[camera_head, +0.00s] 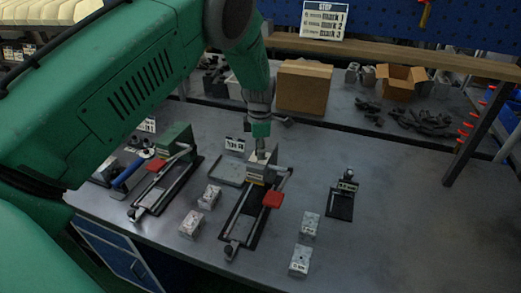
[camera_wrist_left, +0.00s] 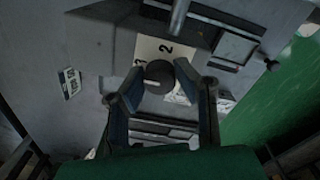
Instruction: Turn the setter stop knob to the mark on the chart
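The setter (camera_head: 262,171) stands in the middle of the bench, on a dark base with a long rail and a red pad. In the left wrist view, the round dark stop knob (camera_wrist_left: 160,75) sits on a pale plate (camera_wrist_left: 150,49) marked 2 and 3. Which mark the knob points to cannot be made out. My left gripper (camera_head: 261,146) points down over the setter. In the wrist view its fingers (camera_wrist_left: 160,85) are on both sides of the knob; whether they press on it is unclear. The chart (camera_head: 324,20) reads STOP with marks 1, 2 and 3.
A second green fixture (camera_head: 174,140) with a red pad stands left of the setter. Pale blocks, such as one nearby (camera_head: 210,196) and one at front right (camera_head: 300,261), lie around. A small black stand (camera_head: 342,200) is right. Cardboard boxes (camera_head: 304,87) stand behind. The right front is clear.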

